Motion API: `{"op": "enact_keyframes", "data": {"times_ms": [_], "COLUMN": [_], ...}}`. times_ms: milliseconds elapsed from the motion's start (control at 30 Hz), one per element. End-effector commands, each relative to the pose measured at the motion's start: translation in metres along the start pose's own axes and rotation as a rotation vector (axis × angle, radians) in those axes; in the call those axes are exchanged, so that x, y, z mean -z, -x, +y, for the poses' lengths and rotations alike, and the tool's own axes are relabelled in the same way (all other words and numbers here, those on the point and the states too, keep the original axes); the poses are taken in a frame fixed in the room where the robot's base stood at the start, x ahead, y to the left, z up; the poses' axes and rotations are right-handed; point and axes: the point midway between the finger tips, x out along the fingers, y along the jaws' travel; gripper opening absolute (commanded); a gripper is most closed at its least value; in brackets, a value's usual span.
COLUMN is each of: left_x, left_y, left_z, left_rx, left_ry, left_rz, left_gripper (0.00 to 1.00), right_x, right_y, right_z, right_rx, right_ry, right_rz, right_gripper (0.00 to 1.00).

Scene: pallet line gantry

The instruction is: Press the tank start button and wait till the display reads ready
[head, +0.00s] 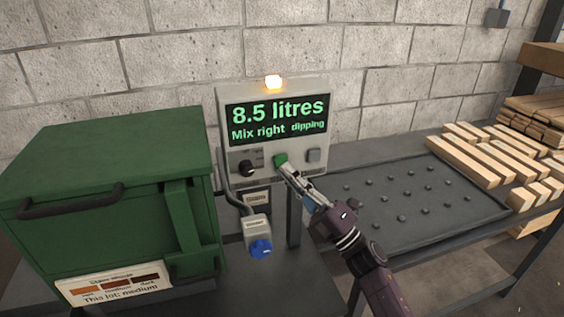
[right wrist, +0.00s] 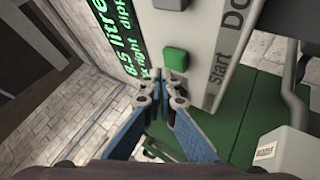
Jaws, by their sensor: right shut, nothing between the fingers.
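A grey control box (head: 225,112) stands against the block wall. Its display (head: 278,118) reads "8.5 litres" and "Mix right dipping" in green. The green start button (head: 281,159) sits below the display, between a black knob (head: 246,167) and a grey square button (head: 314,155). My right gripper (head: 287,170) is shut and empty, its tips close below the green button. In the right wrist view the button (right wrist: 175,62) is just beyond the fingertips (right wrist: 160,75), beside a "Start" label; I cannot tell whether they touch. My left gripper is not in view.
An amber lamp (head: 274,82) glows on top of the box. A green lidded tank (head: 110,170) stands at left with a label "This lot: medium". A blue valve knob (head: 260,249) hangs below the box. A studded dark tray (head: 440,215) and wooden blocks (head: 480,160) are at right.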

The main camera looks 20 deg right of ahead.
Motion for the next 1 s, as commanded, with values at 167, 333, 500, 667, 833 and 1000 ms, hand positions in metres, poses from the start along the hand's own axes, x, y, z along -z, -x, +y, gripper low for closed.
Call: {"op": "enact_keyframes", "data": {"times_ms": [167,333,500,667,833,1000], "left_x": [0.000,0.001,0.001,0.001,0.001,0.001], "left_y": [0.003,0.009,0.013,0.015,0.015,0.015], "left_z": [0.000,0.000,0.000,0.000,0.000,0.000], "left_rx": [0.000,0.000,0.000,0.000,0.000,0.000], "left_ry": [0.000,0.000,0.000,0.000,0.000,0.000], "left_rz": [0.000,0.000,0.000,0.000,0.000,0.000], "left_gripper": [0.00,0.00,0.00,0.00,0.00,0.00], "right_x": [0.003,0.011,0.020,0.025,0.026,0.025], "right_y": [0.004,0.016,0.028,0.034,0.035,0.035], "right_z": [0.003,0.012,0.021,0.025,0.026,0.025], "right_rx": [0.001,0.002,0.001,0.000,-0.001,0.000], "right_ry": [0.000,0.000,-0.001,-0.001,0.000,0.000], "right_rz": [0.000,-0.001,0.000,0.000,0.001,0.000], "right_gripper": [0.00,0.00,0.00,0.00,0.00,0.00]}}
